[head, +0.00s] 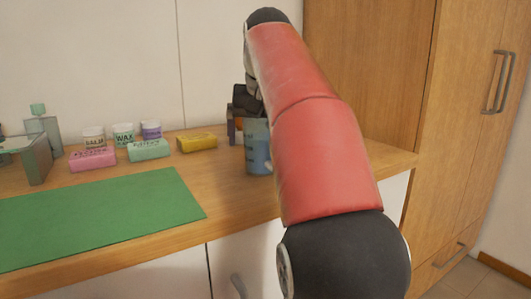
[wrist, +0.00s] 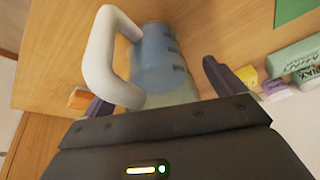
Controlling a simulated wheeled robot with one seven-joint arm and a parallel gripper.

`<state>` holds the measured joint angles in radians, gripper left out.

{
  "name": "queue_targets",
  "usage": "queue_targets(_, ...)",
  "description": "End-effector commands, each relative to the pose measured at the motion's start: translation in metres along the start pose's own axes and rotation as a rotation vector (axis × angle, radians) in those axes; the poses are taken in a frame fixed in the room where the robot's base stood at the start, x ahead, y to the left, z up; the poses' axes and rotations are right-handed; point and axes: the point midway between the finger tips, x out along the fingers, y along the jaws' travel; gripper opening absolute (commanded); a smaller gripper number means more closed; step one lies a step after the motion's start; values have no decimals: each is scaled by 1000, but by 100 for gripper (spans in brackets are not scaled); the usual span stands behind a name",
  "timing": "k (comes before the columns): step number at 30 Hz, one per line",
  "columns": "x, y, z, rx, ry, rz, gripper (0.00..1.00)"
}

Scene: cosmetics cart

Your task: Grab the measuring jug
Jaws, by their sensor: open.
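The measuring jug (head: 257,148) is a bluish translucent jug standing on the wooden counter near its right end in the head view, partly hidden behind my red arm. In the wrist view the jug (wrist: 165,62) shows dark markings and a thick white handle (wrist: 100,60) on its left side. My gripper (wrist: 158,90) is open, with one dark finger to the left and one to the right of the jug. I cannot tell whether either finger touches it. In the head view my gripper (head: 240,120) is mostly hidden behind the jug and arm.
Pink (head: 92,159), green (head: 149,150) and yellow (head: 197,142) bars lie left of the jug. Several small jars (head: 123,134) stand behind them. A green mat (head: 95,215) covers the counter's front left. A tall wooden cabinet (head: 385,70) stands at the right.

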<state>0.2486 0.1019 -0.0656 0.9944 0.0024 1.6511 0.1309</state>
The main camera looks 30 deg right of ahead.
Motion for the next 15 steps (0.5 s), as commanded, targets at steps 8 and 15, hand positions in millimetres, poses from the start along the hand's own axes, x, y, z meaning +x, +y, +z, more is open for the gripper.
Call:
queue_targets(8,1,0,0,0,1,0,87)
queue_targets(15,1,0,0,0,1,0,56)
